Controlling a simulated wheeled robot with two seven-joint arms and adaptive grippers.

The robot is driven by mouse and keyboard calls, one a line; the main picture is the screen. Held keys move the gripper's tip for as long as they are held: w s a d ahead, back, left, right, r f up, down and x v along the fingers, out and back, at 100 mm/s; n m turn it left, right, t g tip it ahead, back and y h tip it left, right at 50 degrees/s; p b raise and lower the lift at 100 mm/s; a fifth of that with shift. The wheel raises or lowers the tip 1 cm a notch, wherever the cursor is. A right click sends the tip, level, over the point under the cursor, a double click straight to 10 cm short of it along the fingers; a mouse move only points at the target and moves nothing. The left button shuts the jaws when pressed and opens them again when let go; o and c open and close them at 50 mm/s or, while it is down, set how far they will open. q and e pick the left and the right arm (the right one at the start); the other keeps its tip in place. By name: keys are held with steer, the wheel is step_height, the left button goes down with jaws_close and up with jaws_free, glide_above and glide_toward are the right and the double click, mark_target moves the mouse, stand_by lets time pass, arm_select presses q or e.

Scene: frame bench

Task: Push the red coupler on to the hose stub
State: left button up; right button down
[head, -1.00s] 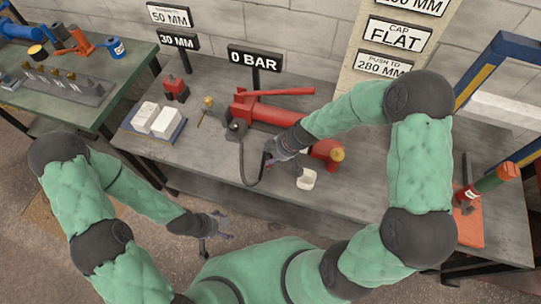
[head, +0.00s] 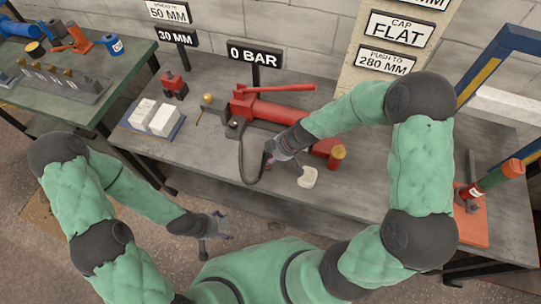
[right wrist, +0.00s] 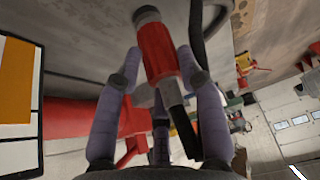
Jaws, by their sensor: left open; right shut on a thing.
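The red coupler (right wrist: 158,52) is a short red cylinder with a dark grey collar at its upper end in the right wrist view. My right gripper (head: 269,156) is shut on it, with its purple-grey fingers around the red body. A black hose (head: 243,165) runs from the red hand pump (head: 268,110) and curves down to my right gripper. In the right wrist view a black rod-like piece (right wrist: 174,100) extends from the coupler's lower end; I cannot tell whether this is the hose stub. My left gripper (head: 213,226) is open and empty, in front of the bench.
A red cylinder with a brass top (head: 337,158) and a cream block (head: 307,177) stand near my right gripper. White blocks on a blue tray (head: 133,123) lie at left. A red-green post (head: 495,178) stands at right. The sign (head: 255,55) reads 0 BAR.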

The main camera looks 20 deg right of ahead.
steer(key=shift+f, duration=0.3)
steer(key=c, duration=0.7)
jaws_free()
steer(key=v, duration=1.2)
